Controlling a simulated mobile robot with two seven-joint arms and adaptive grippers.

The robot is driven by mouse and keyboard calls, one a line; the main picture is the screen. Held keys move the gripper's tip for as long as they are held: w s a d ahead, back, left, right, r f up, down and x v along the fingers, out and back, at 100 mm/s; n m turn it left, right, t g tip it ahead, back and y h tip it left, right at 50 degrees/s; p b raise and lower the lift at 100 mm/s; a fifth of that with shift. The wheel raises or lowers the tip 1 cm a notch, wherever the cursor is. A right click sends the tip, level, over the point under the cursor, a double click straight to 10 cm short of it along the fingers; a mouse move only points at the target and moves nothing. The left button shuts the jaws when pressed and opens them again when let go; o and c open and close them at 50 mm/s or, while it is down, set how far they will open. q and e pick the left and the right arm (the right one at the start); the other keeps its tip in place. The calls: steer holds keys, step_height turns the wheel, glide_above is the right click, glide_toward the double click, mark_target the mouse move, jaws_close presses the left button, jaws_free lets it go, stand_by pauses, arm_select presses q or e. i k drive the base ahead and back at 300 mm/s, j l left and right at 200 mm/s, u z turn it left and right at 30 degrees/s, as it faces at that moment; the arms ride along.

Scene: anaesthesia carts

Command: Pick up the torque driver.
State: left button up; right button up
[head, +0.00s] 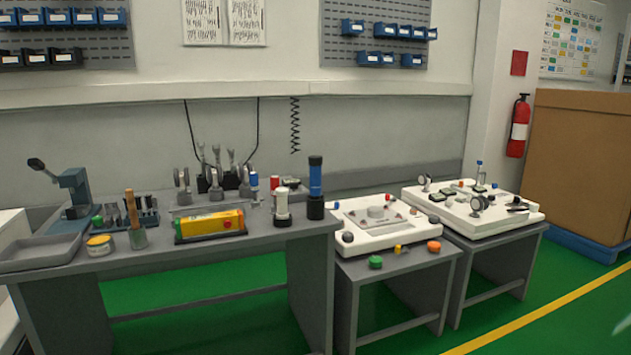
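A blue, black-topped upright tool (315,178) stands in a black base at the right end of the grey workbench (255,240). It looks most like the torque driver, but I cannot tell for sure at this distance. Its lower end is hidden in the base. Neither of my grippers is in view.
A yellow and red box (210,225), a brush-like tool (133,212) and a grey tray (40,252) are further left. Two white-topped carts (375,240) (470,226) stand to the right.

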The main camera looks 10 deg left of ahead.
mark_target(314, 162)
steer(key=i+u, duration=0.15)
steer(key=i, duration=1.35)
